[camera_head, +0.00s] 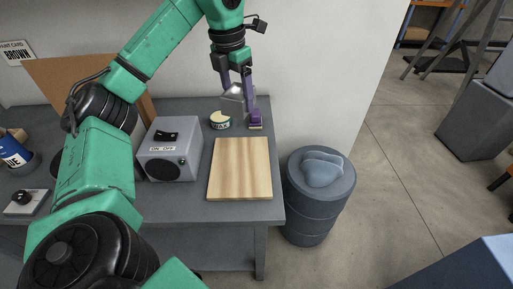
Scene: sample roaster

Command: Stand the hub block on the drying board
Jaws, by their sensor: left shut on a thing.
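My left gripper (240,92) reaches down from the top with its purple fingers. It is shut on a grey, angular block, which I take to be the hub block (233,101), held near the back edge of the table. The drying board, a pale wooden board (240,172), lies flat on the table nearer to me than the gripper, and its visible top is bare. The gripper's fingers partly hide the block. My right gripper is not in view.
A small round tin (220,121) and a purple item with a pale base (255,120) stand behind the board. A grey box with a dial (172,150) stands left of it. A blue-grey barrel (308,210) stands right of the table (200,209).

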